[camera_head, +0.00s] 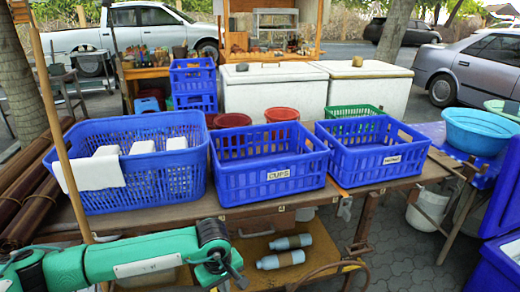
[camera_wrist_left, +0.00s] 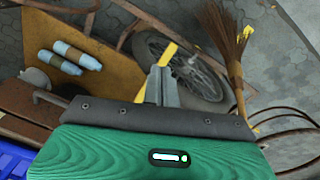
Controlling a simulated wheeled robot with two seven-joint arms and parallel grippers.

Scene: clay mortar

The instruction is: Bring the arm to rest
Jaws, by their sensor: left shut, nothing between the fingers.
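My left arm, green with dark joints, stretches across the bottom left of the head view. Its left gripper (camera_head: 228,268) is below the front edge of the wooden table (camera_head: 330,196), in front of the lower shelf, and partly cut off by the frame. In the wrist view the left gripper (camera_wrist_left: 162,84) is shut and empty, its fingers together above the grey paving. It touches nothing that I can see. My right gripper is not in view.
Three blue crates stand on the table: a large one (camera_head: 165,190) with white items and a cloth, one labelled CUPS (camera_head: 278,178), and another (camera_head: 390,160). Two bottles (camera_head: 281,260) lie on the lower shelf. A wheel (camera_wrist_left: 190,65) and a broom (camera_wrist_left: 226,45) show in the wrist view.

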